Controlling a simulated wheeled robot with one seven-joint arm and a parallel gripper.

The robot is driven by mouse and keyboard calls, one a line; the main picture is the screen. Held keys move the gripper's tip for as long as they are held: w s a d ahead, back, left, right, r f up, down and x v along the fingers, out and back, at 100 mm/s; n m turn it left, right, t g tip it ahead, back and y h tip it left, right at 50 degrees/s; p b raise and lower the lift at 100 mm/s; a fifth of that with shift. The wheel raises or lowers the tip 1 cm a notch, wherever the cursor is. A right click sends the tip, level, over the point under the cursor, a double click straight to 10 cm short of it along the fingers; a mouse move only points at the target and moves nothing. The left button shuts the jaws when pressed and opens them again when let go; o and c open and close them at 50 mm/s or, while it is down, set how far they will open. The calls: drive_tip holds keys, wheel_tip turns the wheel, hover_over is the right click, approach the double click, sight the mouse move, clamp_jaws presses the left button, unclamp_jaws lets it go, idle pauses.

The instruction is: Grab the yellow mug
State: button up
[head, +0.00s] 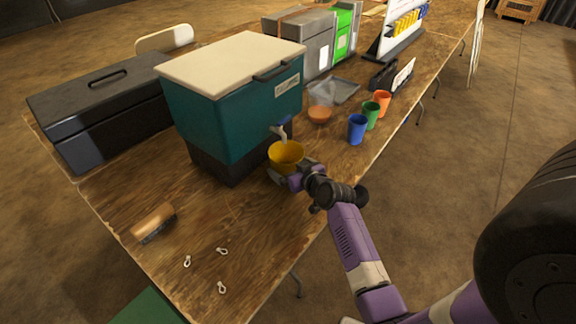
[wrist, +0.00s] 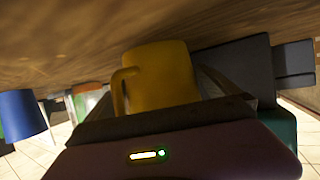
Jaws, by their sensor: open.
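The yellow mug (head: 286,154) stands on the wooden table below the spigot of a teal drink cooler. My gripper (head: 289,174) is low at the mug's near side, its jaws open, one finger on either side of the mug's lower part. In the wrist view the yellow mug (wrist: 163,76) fills the space just ahead of my gripper (wrist: 165,105), with its handle on the left. The wrist picture is upside down, with the table top above. I cannot tell whether the fingers touch the mug.
The teal cooler (head: 228,105) is close behind the mug. Blue (head: 357,129), green (head: 371,114) and orange (head: 382,103) cups stand to the right, near an orange-bottomed clear container (head: 320,112). A brush (head: 154,221) and small white hooks (head: 222,251) lie at the front left.

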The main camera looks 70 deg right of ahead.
drive_tip(key=shift+c, duration=0.4)
drive_tip(key=c, duration=1.1)
drive_tip(key=shift+c, duration=1.4)
drive_tip(key=shift+r, duration=0.2)
